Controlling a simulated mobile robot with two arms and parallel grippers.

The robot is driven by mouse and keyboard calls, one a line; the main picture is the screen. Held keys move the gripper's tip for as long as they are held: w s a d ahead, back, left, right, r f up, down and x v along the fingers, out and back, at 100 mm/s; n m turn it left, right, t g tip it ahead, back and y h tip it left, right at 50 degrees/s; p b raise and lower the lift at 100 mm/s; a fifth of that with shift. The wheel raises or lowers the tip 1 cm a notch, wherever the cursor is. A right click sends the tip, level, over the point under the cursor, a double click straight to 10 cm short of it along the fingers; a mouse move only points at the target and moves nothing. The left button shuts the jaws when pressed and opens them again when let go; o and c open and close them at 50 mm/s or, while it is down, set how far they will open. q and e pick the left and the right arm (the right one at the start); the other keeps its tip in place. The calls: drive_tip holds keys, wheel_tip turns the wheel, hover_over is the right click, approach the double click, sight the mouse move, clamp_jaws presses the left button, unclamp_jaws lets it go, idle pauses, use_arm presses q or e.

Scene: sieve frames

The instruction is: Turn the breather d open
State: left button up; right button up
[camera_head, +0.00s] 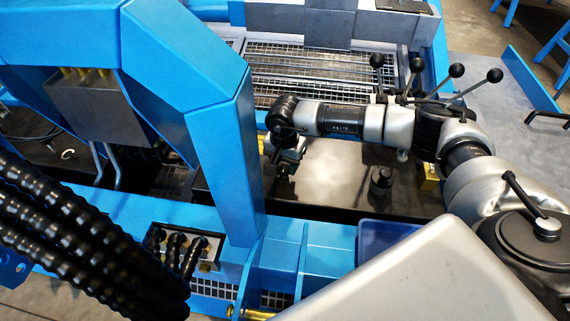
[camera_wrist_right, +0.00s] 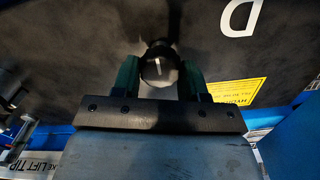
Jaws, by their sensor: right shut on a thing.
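Breather d is a round black knob (camera_wrist_right: 158,66) with a white line on its top, in the middle of the right wrist view. The line stands nearly upright, with a slight tilt. A white letter D (camera_wrist_right: 240,17) is on the dark surface to its upper right. My right gripper (camera_wrist_right: 158,76) is shut on the knob, a green-padded finger on each side. In the head view my right gripper (camera_head: 287,158) is low over the dark panel, and the arm hides the knob it holds. My left gripper is not in view.
Another black knob (camera_head: 381,182) stands on the panel to the right. Several levers with black balls (camera_head: 456,71) rise behind my right arm. A blue post (camera_head: 222,150) stands close left of the gripper. A yellow label (camera_wrist_right: 243,92) lies right of the fingers.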

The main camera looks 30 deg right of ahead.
sight(284, 165)
idle(0.5)
drive_tip(key=o, duration=0.9)
drive_tip(key=shift+o, duration=0.2)
wheel_tip(284, 165, up, 8)
drive_tip(key=shift+f+p, duration=0.15)
drive_tip(key=shift+p, duration=0.65)
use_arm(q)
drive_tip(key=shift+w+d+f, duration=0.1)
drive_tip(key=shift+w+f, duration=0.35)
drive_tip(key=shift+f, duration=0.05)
use_arm(e)
wheel_tip(284, 165, up, 3)
drive_tip(key=shift+r, duration=0.1)
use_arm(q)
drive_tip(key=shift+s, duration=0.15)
